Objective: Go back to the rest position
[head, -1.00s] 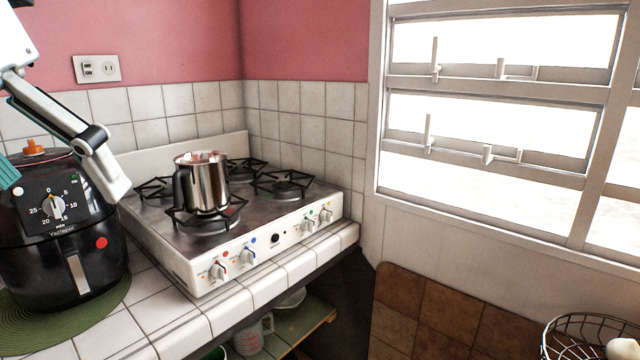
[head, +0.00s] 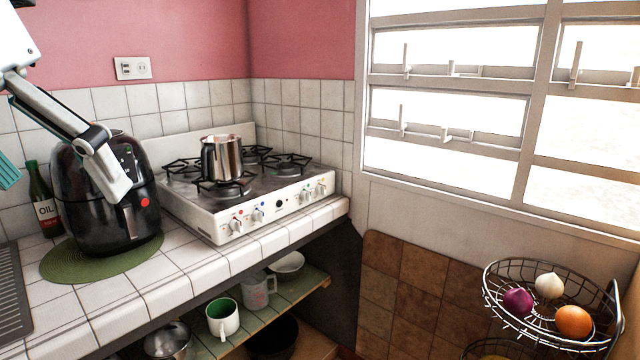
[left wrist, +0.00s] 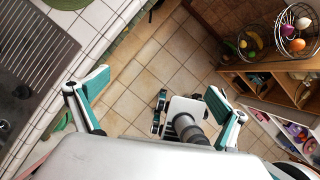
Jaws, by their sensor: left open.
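My left gripper (head: 62,182) shows at the left edge of the head view, its fingers spread and nothing between them. It is held up in front of the black air fryer (head: 90,225) and hides part of it. In the left wrist view the open fingers (left wrist: 157,90) stand wide apart over the tiled floor, empty. A steel pot (head: 222,158) sits upright on a front burner of the white stove (head: 285,207), away from the gripper.
The air fryer stands on a green mat (head: 60,266) beside an oil bottle (head: 43,205). Below the counter, a shelf (head: 300,300) holds a mug (head: 222,318), a measuring cup (head: 257,291) and a bowl (head: 287,262). A wire basket (head: 500,297) holds vegetables. Tiled floor (left wrist: 135,75) is open below.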

